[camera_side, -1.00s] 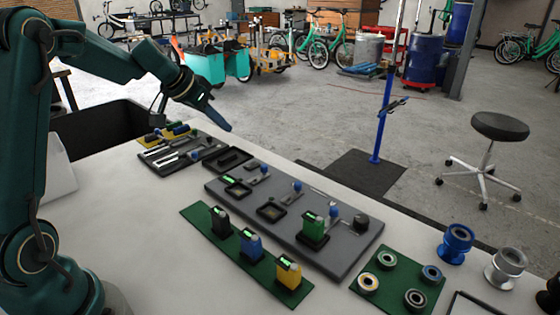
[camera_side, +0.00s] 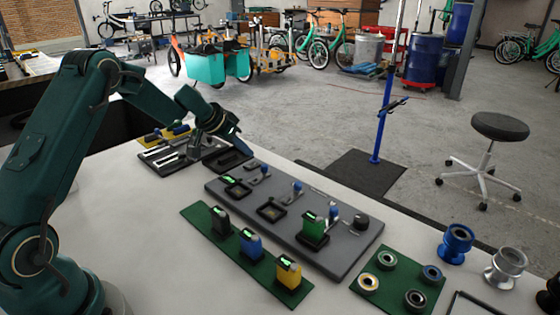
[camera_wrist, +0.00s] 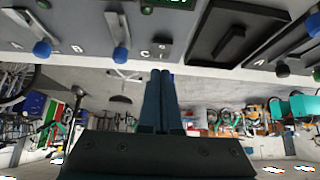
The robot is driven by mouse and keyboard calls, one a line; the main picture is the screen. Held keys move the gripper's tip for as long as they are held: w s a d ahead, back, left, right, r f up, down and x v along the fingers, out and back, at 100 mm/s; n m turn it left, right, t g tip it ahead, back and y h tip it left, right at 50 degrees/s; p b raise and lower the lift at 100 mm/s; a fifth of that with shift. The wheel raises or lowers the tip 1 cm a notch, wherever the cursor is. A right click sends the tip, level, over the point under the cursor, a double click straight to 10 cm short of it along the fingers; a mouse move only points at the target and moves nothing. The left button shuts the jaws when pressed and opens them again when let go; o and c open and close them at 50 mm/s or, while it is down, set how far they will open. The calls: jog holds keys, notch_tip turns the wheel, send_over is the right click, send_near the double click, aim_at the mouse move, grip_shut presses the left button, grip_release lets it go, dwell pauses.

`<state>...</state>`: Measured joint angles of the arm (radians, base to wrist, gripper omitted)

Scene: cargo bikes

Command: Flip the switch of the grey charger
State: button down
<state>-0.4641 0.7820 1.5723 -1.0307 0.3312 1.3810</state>
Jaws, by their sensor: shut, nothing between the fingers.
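The grey charger (camera_side: 240,207) lies on the white table as a long slab with three bays and three blue-knobbed switch levers. One lever (camera_side: 265,168) is by the left bay, another (camera_side: 298,187) by the middle bay, and a third (camera_side: 334,211) by the right bay. A green battery (camera_side: 313,227) stands in the right bay. The middle bay (camera_side: 271,211) looks empty. My gripper (camera_side: 241,150) is shut and empty, left of the charger's far left end and apart from the levers. Its closed fingers (camera_wrist: 161,76) point towards the panels in the wrist view.
A green mat (camera_side: 193,211) with black, blue and yellow batteries lies in front of the charger. Another green mat (camera_side: 398,282) with rings lies to the right.

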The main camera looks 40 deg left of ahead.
aim_at(251, 165)
jog(key=shift+s+f, duration=0.2)
jog(key=shift+f, duration=1.05)
jog(key=shift+f, duration=0.15)
jog(key=shift+s+f, duration=0.15)
jog(key=shift+f, duration=0.05)
jog(key=shift+r, duration=0.1)
jog(key=shift+r, duration=0.7)
